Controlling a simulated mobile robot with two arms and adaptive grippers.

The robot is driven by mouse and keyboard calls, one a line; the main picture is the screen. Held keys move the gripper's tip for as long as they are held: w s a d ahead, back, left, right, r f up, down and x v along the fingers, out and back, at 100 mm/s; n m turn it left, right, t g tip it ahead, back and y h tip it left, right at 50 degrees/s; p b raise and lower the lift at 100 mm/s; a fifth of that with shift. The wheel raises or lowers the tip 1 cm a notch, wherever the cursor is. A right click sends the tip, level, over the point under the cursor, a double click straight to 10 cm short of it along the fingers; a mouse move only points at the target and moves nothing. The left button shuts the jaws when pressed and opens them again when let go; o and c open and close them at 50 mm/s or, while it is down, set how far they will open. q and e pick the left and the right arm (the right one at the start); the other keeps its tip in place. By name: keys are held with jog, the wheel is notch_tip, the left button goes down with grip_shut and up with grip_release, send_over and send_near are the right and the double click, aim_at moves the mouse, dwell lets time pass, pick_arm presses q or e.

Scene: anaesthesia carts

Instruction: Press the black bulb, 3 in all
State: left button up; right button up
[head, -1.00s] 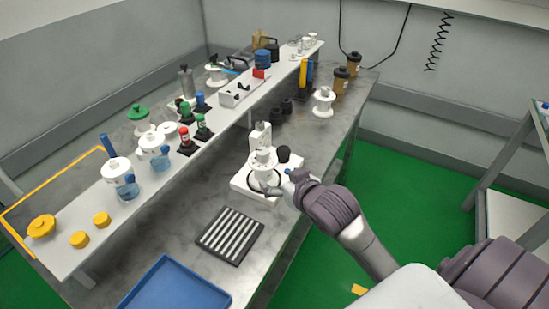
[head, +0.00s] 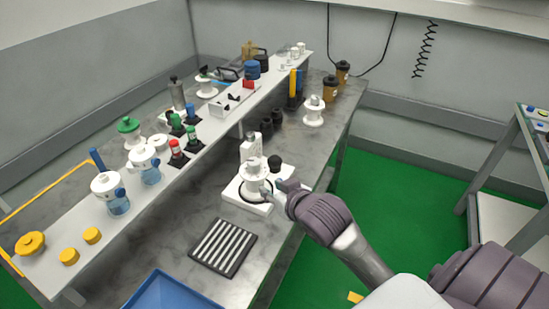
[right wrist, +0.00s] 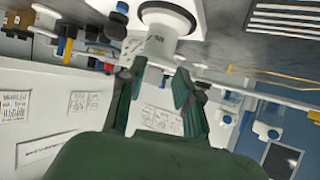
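A white device (head: 233,192) with a round white top stands on the grey bench. A black bulb (head: 274,162) sits upright at its back right corner. My right gripper (head: 280,188) is beside the device on its right front side, lower in the picture than the bulb and apart from it. In the right wrist view its two dark green fingers (right wrist: 160,72) stand apart with nothing between them. A white round part (right wrist: 168,20) shows beyond the fingertips. I cannot tell the bulb for sure in that view. My left gripper is not in view.
A black striped rack (head: 222,248) and a blue tray (head: 170,292) lie left of and nearer than the device. A white spool-like part (head: 314,112) and dark cups stand behind it. A raised white shelf (head: 78,215) holds jars and bottles. Green floor is free at right.

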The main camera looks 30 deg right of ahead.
grip_shut()
dwell(1.1)
